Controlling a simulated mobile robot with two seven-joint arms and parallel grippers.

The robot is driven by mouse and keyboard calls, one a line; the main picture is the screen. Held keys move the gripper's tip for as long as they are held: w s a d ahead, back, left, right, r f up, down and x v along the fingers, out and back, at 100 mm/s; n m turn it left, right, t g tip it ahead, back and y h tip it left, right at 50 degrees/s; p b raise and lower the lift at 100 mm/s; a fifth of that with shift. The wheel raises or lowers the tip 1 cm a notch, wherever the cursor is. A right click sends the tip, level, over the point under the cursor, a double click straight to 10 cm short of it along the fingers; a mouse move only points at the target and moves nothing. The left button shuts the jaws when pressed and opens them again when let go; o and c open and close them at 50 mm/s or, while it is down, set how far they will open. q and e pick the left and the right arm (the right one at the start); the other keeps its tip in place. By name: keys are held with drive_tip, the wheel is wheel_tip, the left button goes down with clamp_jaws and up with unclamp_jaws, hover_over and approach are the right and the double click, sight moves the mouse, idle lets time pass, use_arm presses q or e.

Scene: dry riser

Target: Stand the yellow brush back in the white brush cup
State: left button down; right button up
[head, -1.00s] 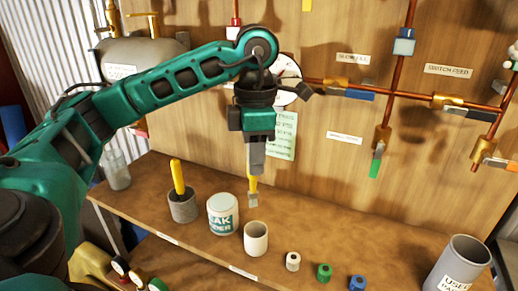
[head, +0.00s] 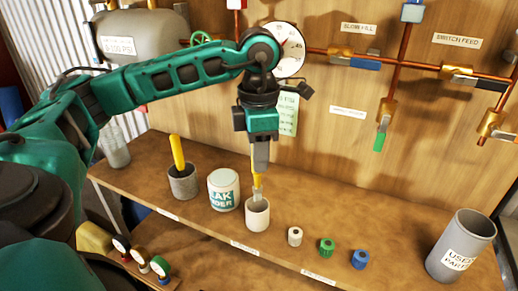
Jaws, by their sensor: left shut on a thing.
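My left gripper (head: 259,168) is shut on the yellow brush (head: 257,181), which hangs upright with its grey bristle end down. The white brush cup (head: 257,217) stands on the wooden bench right below. The bristle end (head: 257,194) is at the cup's mouth, overlapping its back rim in the picture. I cannot tell whether the tip is inside the cup or just above or behind it. My right gripper does not show.
A grey pot (head: 183,185) with another yellow handle (head: 177,152) and a white labelled tub (head: 223,190) stand left of the cup. White (head: 295,236), green (head: 326,247) and blue (head: 360,259) small caps and a grey bin (head: 462,245) stand right. Copper pipes (head: 395,80) cross the back panel.

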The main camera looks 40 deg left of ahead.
sight(259, 186)
use_arm(q)
drive_tip(key=shift+f+b, duration=2.2)
drive_tip(key=shift+f, duration=0.65)
drive_tip(key=shift+f+b, duration=0.35)
drive_tip(key=shift+f, duration=0.35)
drive_tip(key=c, duration=0.9)
unclamp_jaws()
